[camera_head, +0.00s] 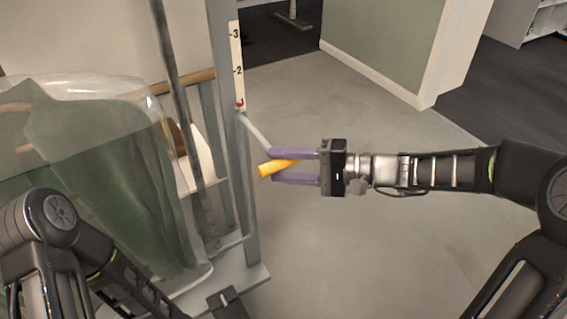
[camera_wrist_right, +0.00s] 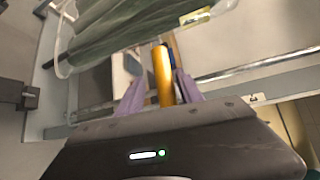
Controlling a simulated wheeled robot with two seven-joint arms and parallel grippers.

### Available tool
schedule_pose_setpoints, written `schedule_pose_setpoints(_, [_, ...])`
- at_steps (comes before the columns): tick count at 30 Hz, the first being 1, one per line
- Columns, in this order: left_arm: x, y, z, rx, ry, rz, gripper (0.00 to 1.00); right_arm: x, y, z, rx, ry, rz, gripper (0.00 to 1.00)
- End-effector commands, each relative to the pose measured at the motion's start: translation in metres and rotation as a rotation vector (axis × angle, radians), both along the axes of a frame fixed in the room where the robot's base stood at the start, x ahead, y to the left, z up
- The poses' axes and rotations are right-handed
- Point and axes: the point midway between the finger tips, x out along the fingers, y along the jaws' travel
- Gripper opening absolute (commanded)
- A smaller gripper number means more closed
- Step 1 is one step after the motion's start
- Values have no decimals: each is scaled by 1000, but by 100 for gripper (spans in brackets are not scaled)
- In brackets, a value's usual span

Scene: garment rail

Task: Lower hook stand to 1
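The hook stand is a grey upright post (camera_head: 222,110) with a white scale strip (camera_head: 237,60) marked 3 and 2. A small red mark (camera_head: 240,104) shows near the strip's lower end, and any 1 there is too small to read. A grey crank arm (camera_head: 254,132) runs from the post down to a yellow handle (camera_head: 266,170); the handle also shows in the wrist view (camera_wrist_right: 161,72). My right gripper (camera_head: 272,166) has its purple fingers on either side of the handle, with visible gaps. My left arm is at lower left; its fingers are not visible.
A green garment (camera_head: 110,170) under a clear cover (camera_head: 90,90) hangs left of the post. The stand's grey base (camera_head: 250,280) lies below. Open grey floor (camera_head: 370,260) is to the right, with a green wall (camera_head: 385,45) behind.

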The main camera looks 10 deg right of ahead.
Motion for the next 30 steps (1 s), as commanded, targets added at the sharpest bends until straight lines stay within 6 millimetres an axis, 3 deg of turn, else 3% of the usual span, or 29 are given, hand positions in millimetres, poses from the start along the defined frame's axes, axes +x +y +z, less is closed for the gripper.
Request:
schedule_pose_setpoints(8, [0, 0, 1, 0, 0, 0, 36, -1, -3, 3, 1, -4, -1, 43])
schedule_pose_setpoints(22, [0, 0, 3, 0, 0, 0, 36, -25, -63, 11, 0, -3, -3, 43])
schedule_pose_setpoints(30, [0, 0, 3, 0, 0, 0, 36, -30, -72, 12, 1, -1, 0, 43])
